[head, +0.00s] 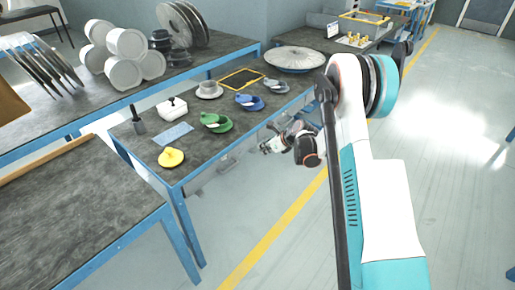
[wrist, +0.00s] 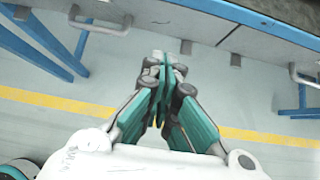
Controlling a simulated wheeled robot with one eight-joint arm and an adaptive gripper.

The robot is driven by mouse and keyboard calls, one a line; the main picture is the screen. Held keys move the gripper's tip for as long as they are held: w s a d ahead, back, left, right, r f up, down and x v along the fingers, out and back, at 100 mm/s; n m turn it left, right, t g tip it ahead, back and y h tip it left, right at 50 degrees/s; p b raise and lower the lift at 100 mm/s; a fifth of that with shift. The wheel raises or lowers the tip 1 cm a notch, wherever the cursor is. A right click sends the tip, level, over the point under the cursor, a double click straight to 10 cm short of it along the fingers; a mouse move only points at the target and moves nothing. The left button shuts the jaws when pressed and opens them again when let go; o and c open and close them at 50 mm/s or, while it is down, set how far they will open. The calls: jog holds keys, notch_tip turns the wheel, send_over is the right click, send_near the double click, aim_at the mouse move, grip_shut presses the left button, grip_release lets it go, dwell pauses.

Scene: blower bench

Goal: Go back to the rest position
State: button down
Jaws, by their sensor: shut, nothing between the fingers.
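My gripper (wrist: 165,65) is shut and empty in the wrist view. Its teal fingers meet over the floor, close to the edge of a blue-framed bench. In the head view my gripper (head: 268,149) is small, beside the front edge of the workbench (head: 195,152) and apart from the items on it. My white and teal arm reaches out from the lower right.
On the bench stand a yellow part (head: 171,157), a green part (head: 216,122), blue parts (head: 249,102), a white box (head: 172,107) and a large grey disc (head: 294,59). Open floor (head: 455,150) lies to the right.

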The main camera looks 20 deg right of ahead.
jog(key=s+a+r+n+h, duration=0.1)
jog(key=s+a+r+n, duration=0.1)
jog(key=s+r+n, duration=0.45)
jog(key=s+a+r+n+h, duration=0.15)
jog(key=s+r, duration=0.25)
jog(key=r, duration=0.6)
jog(key=s+a+r+n, duration=0.1)
jog(key=s+r+n, duration=0.45)
jog(key=r, duration=0.35)
jog(key=s+r+n+h, duration=0.1)
jog(key=s+n, duration=0.6)
jog(key=s, duration=0.7)
jog(key=s+a+r+n+h, duration=0.1)
jog(key=s+r+n, duration=0.1)
jog(key=s+n, duration=0.6)
jog(key=shift+s+a+r+h, duration=0.25)
jog(key=shift+s+r+h, duration=0.15)
jog(key=shift+s, duration=2.5)
jog(key=shift+n, duration=0.25)
